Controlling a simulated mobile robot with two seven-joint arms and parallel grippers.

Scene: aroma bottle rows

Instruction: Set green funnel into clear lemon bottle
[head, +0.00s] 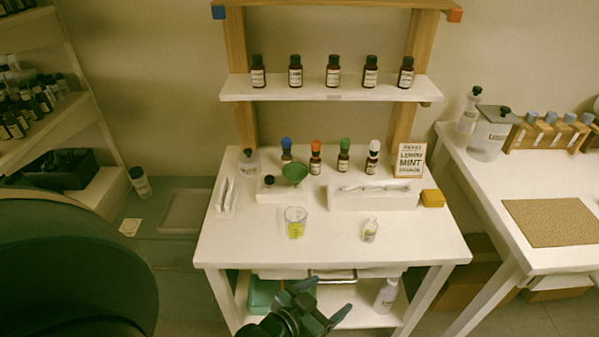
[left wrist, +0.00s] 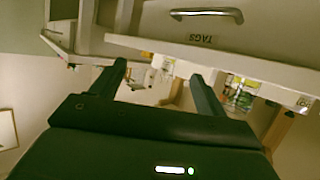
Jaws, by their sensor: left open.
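The green funnel (head: 295,172) rests at the back left of the white table, on or just behind a low white block. A small clear bottle (head: 370,231) with a pale label stands upright at the front right of the tabletop; its label is too small to read. My left gripper (head: 325,299) is open and empty in front of the table's front edge, below the tabletop level, apart from funnel and bottle. In the left wrist view its two fingers (left wrist: 160,70) are spread, with a drawer marked TAGS beyond. My right gripper is not in view.
A glass beaker (head: 295,229) with yellow liquid stands left of the clear bottle. Several capped brown bottles (head: 315,160) line the back, beside a lemon mint sign (head: 409,160). A white tray (head: 375,200) lies behind the clear bottle. The tabletop between beaker and bottle is free.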

